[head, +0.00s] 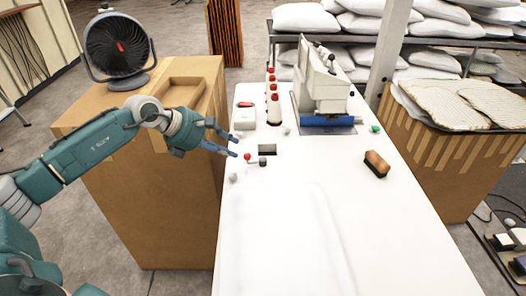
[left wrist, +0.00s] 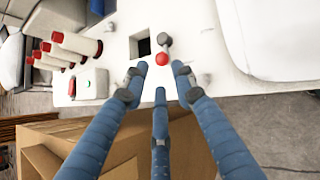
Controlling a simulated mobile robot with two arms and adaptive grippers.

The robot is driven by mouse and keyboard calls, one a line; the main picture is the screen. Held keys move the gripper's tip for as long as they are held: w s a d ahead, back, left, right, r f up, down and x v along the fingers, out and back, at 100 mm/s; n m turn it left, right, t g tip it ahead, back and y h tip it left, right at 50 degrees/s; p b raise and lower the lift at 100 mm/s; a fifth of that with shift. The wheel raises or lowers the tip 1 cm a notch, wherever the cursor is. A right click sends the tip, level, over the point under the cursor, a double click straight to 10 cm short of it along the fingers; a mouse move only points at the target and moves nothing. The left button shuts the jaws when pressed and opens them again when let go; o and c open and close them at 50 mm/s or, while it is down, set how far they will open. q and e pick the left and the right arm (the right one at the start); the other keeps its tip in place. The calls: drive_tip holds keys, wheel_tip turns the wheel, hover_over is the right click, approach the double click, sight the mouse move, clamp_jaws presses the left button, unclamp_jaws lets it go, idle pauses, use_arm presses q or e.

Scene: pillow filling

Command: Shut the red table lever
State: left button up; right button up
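The red table lever is a small red ball (head: 247,156) on a short arm with a dark grey knob, low on the white table (head: 300,215) near its left edge. In the left wrist view the red ball (left wrist: 161,59) lies just beyond my fingertips, with the grey lever part (left wrist: 165,41) behind it. My left gripper (head: 234,147) reaches over the table's left edge beside the ball. Its blue fingers are spread and empty in the left wrist view (left wrist: 160,75). They appear apart from the ball. My right gripper is out of view.
A dark square opening (head: 267,150) lies beside the lever. Red-topped white spools (head: 273,105) and a white box with a red switch (head: 245,117) stand behind it, near a sewing machine (head: 322,85). A brush (head: 376,163) lies right. The table's front is clear.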

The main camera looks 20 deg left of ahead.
sight(245, 155)
use_arm(q)
drive_tip(key=shift+p+x, duration=0.75)
drive_tip(key=shift+x, duration=0.35)
drive_tip(key=p+x, duration=0.1)
drive_tip(key=x, duration=0.2)
drive_tip(key=shift+f, duration=0.3)
drive_tip(key=x, duration=0.2)
drive_tip(key=shift+w+d+f, duration=0.2)
drive_tip(key=shift+w, duration=0.1)
drive_tip(key=shift+w+d+f, duration=0.15)
drive_tip(key=shift+w+f, duration=0.1)
drive_tip(key=shift+f, duration=0.2)
clamp_jaws()
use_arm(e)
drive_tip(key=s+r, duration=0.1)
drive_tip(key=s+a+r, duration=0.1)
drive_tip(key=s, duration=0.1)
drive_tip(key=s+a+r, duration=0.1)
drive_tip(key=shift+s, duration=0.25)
